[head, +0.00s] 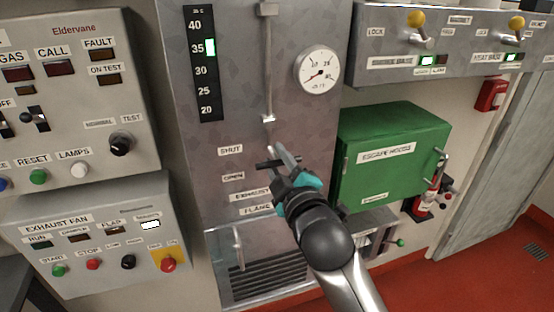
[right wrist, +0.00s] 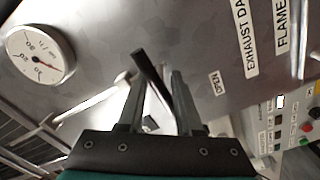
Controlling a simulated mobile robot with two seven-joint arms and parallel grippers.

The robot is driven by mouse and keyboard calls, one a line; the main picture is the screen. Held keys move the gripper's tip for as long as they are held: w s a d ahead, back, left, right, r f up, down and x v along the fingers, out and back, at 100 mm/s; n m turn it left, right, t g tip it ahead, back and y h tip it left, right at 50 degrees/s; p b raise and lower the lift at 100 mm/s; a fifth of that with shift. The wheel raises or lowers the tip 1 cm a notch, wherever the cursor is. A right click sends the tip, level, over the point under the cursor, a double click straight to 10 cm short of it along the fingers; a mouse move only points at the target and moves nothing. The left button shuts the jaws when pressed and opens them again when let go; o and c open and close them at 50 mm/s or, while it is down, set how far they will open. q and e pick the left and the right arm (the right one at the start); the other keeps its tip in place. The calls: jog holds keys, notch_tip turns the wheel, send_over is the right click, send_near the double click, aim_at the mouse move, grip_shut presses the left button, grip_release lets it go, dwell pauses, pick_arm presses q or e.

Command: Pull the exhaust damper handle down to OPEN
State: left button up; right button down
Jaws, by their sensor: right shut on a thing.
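The exhaust damper handle (head: 262,164) is a dark bar on the grey panel, at a height between the SHUT label (head: 230,150) and the OPEN label (head: 233,177). My right gripper (head: 278,158) is at the handle, with its fingers closed around it. In the right wrist view the dark handle (right wrist: 148,70) runs slantwise between the two fingers (right wrist: 155,85). The fingers hide part of the handle and its mount. The OPEN label also shows in the right wrist view (right wrist: 214,84). My left gripper is not in view.
A round gauge (head: 319,71) and a vertical rod (head: 268,65) are above the handle. A green escape hood box (head: 385,180) stands close to the right of my arm. Control panels (head: 75,95) fill the left. A louvred grille (head: 268,280) is below.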

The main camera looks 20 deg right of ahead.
dwell(0.4)
notch_tip(320, 180, down, 8)
jog(key=b, duration=0.3)
jog(key=c, duration=0.9)
grip_release()
jog(key=shift+r, duration=0.1)
jog(key=shift+s, duration=0.1)
